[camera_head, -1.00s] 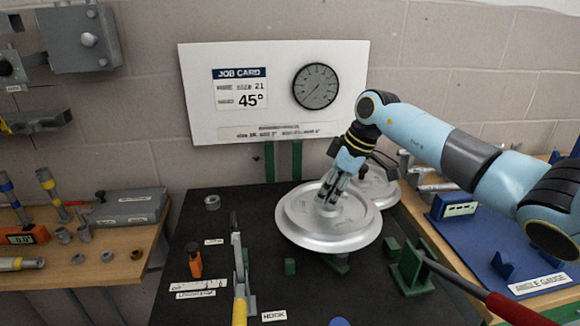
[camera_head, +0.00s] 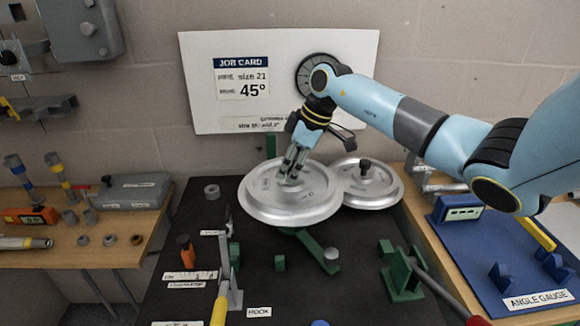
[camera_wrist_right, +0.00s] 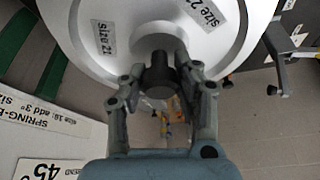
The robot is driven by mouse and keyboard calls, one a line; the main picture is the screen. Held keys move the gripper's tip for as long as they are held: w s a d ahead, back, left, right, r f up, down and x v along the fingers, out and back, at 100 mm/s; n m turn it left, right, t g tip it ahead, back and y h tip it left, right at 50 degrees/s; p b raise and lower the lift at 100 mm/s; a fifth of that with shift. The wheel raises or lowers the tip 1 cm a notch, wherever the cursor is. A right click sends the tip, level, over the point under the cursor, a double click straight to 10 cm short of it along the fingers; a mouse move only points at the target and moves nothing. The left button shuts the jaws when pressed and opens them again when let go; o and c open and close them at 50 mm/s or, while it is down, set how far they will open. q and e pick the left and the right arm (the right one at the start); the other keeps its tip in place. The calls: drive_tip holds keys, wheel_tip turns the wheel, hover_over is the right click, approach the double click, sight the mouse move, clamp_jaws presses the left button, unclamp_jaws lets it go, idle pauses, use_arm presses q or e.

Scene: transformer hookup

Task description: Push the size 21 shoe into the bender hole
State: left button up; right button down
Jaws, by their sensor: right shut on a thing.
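The size 21 shoe (camera_head: 262,206) is a wide silver disc above the black bench top, left of a second silver disc. My right gripper (camera_head: 291,168) points down at its centre and is shut on the dark knob (camera_wrist_right: 158,75) there. The right wrist view shows "size 21" labels on the disc face (camera_wrist_right: 105,38). A green bender arm (camera_head: 318,250) with a small grey pin shows below the disc. The bender hole is not visible; I cannot tell whether the shoe rests on anything. My left gripper is not in view.
The second disc (camera_head: 372,192) with a black knob is close on the right. A yellow-handled lever (camera_head: 220,305) stands front left, a green clamp (camera_head: 400,278) and red handle (camera_head: 470,315) front right. The angle gauge board (camera_head: 500,265) lies right. The job card board (camera_head: 215,110) is behind.

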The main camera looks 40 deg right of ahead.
sight(290, 187)
drive_tip(key=shift+r, duration=0.1)
drive_tip(key=shift+d+p, duration=0.1)
drive_tip(key=shift+p, duration=0.35)
drive_tip(key=shift+f+b, duration=1.85)
drive_tip(key=shift+f, duration=1.2)
drive_tip(key=shift+p, duration=0.35)
drive_tip(key=shift+f+b, duration=0.75)
drive_tip(key=shift+f, duration=0.8)
drive_tip(key=c, duration=1)
unclamp_jaws()
drive_tip(key=shift+o, duration=0.5)
